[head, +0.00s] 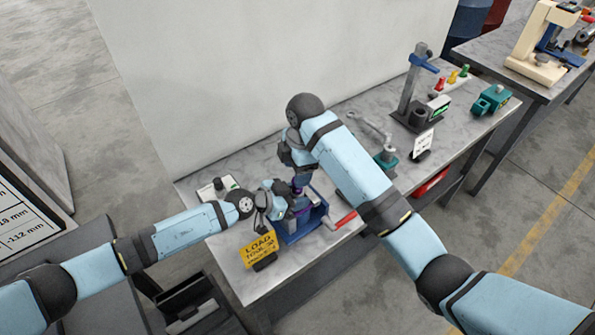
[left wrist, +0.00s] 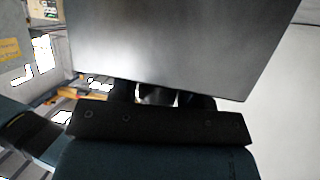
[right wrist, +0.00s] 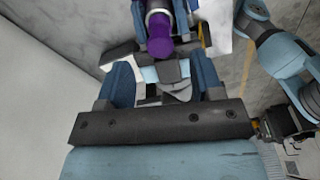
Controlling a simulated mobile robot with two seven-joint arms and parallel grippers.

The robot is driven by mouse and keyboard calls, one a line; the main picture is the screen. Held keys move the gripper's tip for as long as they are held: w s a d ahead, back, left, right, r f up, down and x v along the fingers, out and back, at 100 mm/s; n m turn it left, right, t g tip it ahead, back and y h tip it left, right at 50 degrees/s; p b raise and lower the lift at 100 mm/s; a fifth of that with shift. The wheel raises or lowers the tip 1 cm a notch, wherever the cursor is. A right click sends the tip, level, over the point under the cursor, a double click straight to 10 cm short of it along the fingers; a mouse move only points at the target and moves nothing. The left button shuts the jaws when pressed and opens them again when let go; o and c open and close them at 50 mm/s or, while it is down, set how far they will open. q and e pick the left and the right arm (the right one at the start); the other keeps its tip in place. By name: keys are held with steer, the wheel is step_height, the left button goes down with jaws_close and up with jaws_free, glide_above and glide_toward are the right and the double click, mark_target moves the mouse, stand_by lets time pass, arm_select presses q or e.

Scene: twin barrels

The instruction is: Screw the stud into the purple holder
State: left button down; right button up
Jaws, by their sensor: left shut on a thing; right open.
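In the head view a purple part (head: 298,188) stands upright between my two grippers, above the blue vise (head: 290,238). More purple shows lower, at the vise. In the right wrist view a purple cylinder (right wrist: 159,38) with a grey collar lies just beyond the fingers. My left gripper (head: 285,202) is shut low beside the purple part; what it grips is mostly hidden. My right gripper (head: 293,163) is open above the purple part. I cannot make out the stud apart from the purple piece. A grey surface fills most of the left wrist view.
A yellow sign (head: 260,249) stands at the bench's front left. A white wall rises behind.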

step_height(320, 180, up, 8)
steer(key=n+h, duration=0.1)
steer(key=n, duration=0.3)
steer(key=shift+f+n, duration=0.15)
steer(key=shift+n, duration=0.25)
step_height(320, 180, down, 12)
steer(key=shift+d+f, duration=0.1)
steer(key=c, duration=1.1)
steer(key=m, duration=0.6)
steer(key=shift+m, duration=0.4)
